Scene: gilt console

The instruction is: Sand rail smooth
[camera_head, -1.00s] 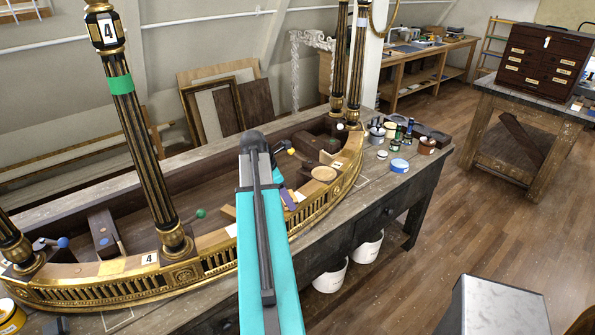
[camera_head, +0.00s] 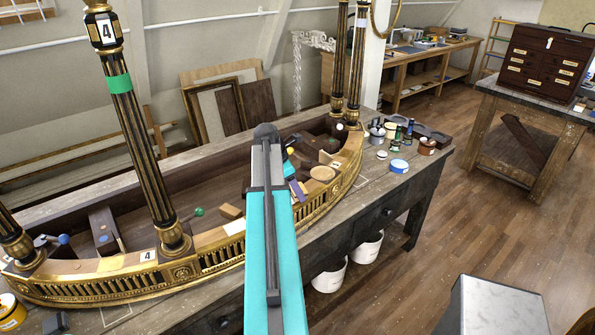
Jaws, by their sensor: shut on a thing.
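The curved gilt rail (camera_head: 215,262) runs along the front of the console on the workbench, with a fluted frieze and a bare, paler top. A black and gold column (camera_head: 140,150) with a green band stands on it. My teal arm crosses the middle of the view and hides part of the rail. My gripper (camera_head: 292,180) shows only in part, just right of the arm, above the rail. It is shut on a small purple sanding piece (camera_head: 298,191), close to the rail's top inner edge. Whether the piece touches the rail cannot be told.
A tan wood block (camera_head: 230,211) and a round tan disc (camera_head: 322,173) lie by the rail. Two white buckets (camera_head: 330,278) sit below. Wood floor at right is clear around a grey box (camera_head: 495,308).

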